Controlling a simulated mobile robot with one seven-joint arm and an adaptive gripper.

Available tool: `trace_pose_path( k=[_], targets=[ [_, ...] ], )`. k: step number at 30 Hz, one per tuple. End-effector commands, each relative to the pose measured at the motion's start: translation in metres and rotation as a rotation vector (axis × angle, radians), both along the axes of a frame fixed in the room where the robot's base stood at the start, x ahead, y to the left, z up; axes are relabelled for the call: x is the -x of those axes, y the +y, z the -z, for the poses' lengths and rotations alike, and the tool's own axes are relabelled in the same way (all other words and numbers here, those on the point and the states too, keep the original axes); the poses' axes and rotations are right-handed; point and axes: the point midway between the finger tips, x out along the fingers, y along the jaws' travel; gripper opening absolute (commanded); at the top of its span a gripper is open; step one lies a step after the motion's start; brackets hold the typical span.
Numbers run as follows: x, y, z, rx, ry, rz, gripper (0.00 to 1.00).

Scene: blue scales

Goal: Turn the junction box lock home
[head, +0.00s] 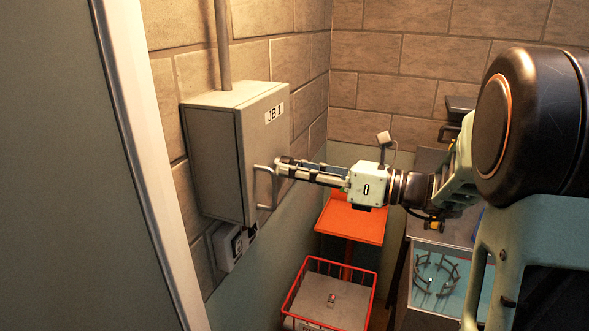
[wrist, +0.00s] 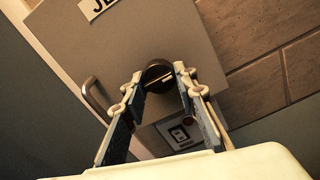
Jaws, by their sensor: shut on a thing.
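The grey junction box (head: 212,150), labelled JB 1, hangs on the block wall at left in the head view, and its door looks closed. In the wrist view its front (wrist: 140,45) fills the upper middle. The round dark lock (wrist: 158,73) has a pale slot or bar across it. My gripper (wrist: 158,84) has one finger on each side of the lock and is shut on it. In the head view my gripper (head: 283,167) reaches the door's right part, and its fingertips hide the lock. The bent door handle (head: 264,188) is left of the fingers, apart from them.
A conduit (head: 222,45) runs up from the box. A small grey wall unit (head: 228,247) sits below it. An orange surface (head: 350,222) and a red wire basket (head: 328,266) stand under my arm. A bench (head: 432,160) is at right. A large grey panel (head: 75,180) fills the left.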

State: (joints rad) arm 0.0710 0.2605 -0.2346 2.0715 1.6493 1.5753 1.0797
Motion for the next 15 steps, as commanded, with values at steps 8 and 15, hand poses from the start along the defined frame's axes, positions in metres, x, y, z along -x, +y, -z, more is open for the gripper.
trace_pose_path(
  k=[8, 15],
  targets=[
    [-0.0001, 0.0, 0.0026, 0.02, -0.055, 0.0, 0.02],
    [-0.0007, -0.0007, 0.0052, 0.075, -0.207, 0.0, 0.02]
  ],
)
